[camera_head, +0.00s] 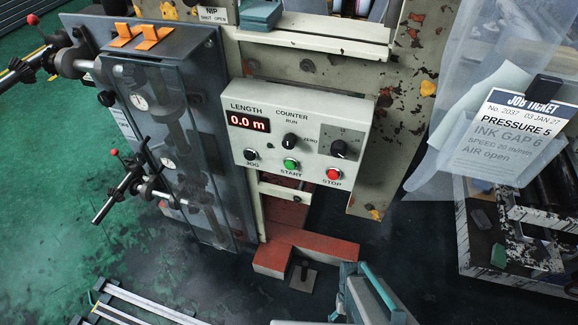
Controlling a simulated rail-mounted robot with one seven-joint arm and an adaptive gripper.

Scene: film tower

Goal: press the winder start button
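The winder control box (300,140) is a cream panel on the machine frame in the middle of the view. The green START button (290,163) is on its lower row, with the label START beneath it. A dark JOG button (251,154) is to its left and a red STOP button (333,174) to its right. The LENGTH display (249,121) reads 0.0 m. Nothing covers the green button. My gripper does not show in this view, so I cannot see whether it is open or shut.
A clear-covered panel with gauges and valve levers (170,130) stands left of the box. A job ticket (515,125) hangs at the right, above a crate (515,240). A red foot piece (305,250) and blue-grey equipment (370,300) are below. Space before the box looks clear.

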